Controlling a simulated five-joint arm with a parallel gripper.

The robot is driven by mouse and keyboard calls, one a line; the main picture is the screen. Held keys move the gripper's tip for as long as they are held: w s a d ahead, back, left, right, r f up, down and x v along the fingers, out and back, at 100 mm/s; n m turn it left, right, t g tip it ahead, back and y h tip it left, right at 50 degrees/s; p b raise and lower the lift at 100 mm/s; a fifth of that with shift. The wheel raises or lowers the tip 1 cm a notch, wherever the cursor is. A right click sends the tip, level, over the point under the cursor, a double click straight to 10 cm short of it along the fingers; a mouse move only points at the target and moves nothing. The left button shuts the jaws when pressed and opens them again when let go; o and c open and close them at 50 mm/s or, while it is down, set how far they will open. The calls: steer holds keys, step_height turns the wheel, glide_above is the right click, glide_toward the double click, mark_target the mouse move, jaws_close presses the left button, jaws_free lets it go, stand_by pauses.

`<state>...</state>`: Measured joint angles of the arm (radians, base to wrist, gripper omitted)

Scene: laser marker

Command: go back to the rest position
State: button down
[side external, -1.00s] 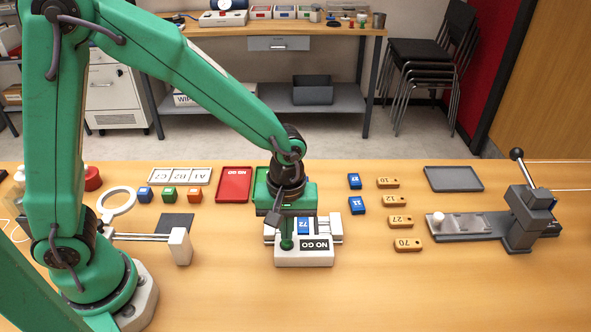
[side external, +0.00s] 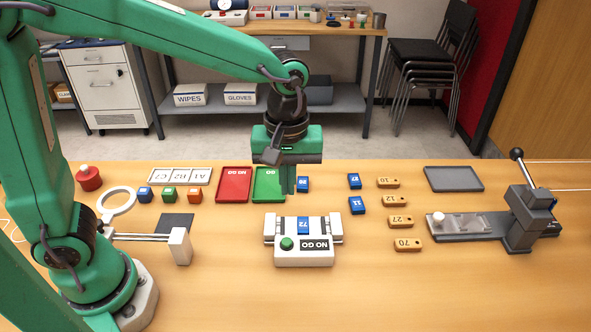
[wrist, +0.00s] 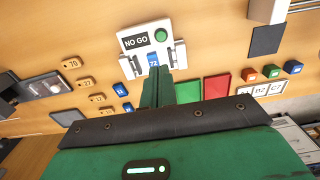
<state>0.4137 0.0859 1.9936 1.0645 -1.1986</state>
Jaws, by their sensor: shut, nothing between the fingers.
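My gripper (side external: 288,184) is shut and empty, raised above the table at its back middle, in front of the green tray (side external: 267,186). In the wrist view its shut fingers (wrist: 157,88) point toward the white gauge fixture (wrist: 150,42). That fixture, which also shows in the side view (side external: 304,256), carries a NO GO plate (side external: 314,245), a green button (side external: 287,243) and a blue block marked 72 (side external: 303,226) seated between its jaws. My gripper is apart from the fixture.
A red tray (side external: 233,184) lies beside the green one. Blue blocks (side external: 354,181) and several brass tags (side external: 401,221) lie to the right, before a grey lever press (side external: 520,215) and a grey tray (side external: 453,179). A ring stand (side external: 117,203) and coloured cubes (side external: 169,195) are left. The front table is clear.

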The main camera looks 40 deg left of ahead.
stand_by(0.6)
steer(key=s+a+r+m+t, duration=0.2)
steer(key=s+a+r+m, duration=0.1)
steer(key=a, duration=0.4)
steer(key=s+a+r+m+t, duration=0.3)
steer(key=s+a+m, duration=0.3)
steer(key=s+a, duration=0.1)
steer(key=shift+s+a+r+t, duration=0.2)
steer(key=shift+s+a+t, duration=0.15)
steer(key=shift+s, duration=0.35)
